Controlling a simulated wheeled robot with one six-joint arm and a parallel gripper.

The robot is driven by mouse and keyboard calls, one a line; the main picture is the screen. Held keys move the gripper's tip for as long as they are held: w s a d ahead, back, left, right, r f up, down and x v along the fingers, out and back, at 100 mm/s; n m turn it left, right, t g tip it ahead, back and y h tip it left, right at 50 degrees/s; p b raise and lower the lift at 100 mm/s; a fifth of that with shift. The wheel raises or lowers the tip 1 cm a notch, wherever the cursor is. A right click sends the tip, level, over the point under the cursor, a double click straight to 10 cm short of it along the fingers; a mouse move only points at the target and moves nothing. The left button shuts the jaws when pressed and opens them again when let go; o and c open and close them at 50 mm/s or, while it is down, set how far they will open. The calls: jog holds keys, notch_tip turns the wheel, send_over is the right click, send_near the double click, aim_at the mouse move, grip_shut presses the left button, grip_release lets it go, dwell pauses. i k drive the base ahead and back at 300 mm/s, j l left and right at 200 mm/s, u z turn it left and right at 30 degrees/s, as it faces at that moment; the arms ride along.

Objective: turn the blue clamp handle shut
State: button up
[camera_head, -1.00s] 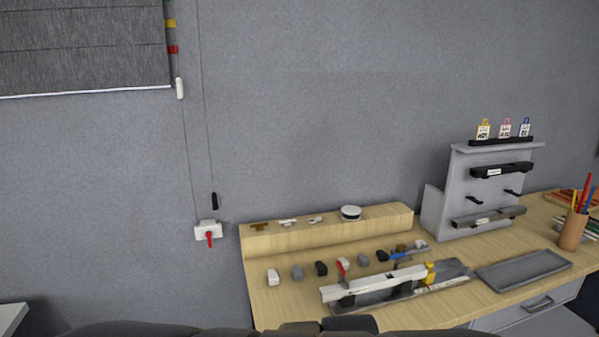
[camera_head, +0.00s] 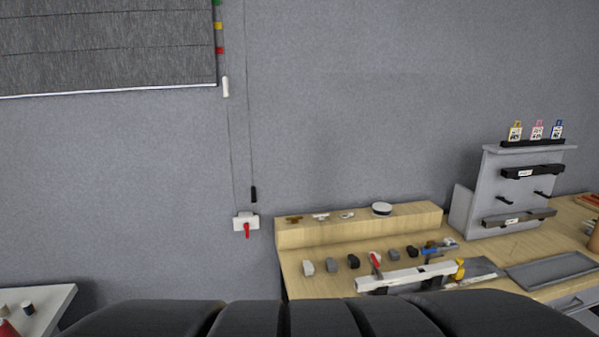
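A small blue handle (camera_head: 430,247) shows on the bench, at the back right of a long white rail-like fixture (camera_head: 408,279). I take it for the clamp handle; it is too small to tell how far it is turned. A red handle (camera_head: 375,261) stands tilted at the fixture's left end, and a yellow part (camera_head: 460,268) sits at its right end. Dark rounded parts of my own body cover the bottom of the view and hide the bench's front. My gripper's fingers cannot be made out.
The wooden bench (camera_head: 296,283) has a raised back shelf (camera_head: 350,231) with small parts. Several small blocks lie before it. A grey rack (camera_head: 495,180) and a grey tray (camera_head: 552,269) are at right. A white table (camera_head: 52,300) is at lower left. A red-levered wall cleat (camera_head: 246,222) holds cords.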

aim_at(428, 252)
jog(key=i+j+z, duration=0.2)
jog(key=j+z, duration=0.2)
jog(key=k+j+z, duration=0.1)
jog(key=k, duration=0.2)
jog(key=i+l+u, duration=0.2)
jog(key=l, duration=0.15)
jog(key=i+l+u, duration=0.15)
jog(key=l, duration=0.2)
jog(key=i+l+u, duration=0.2)
jog(key=l, duration=0.2)
jog(key=i+l+u, duration=0.2)
jog(key=l, duration=0.2)
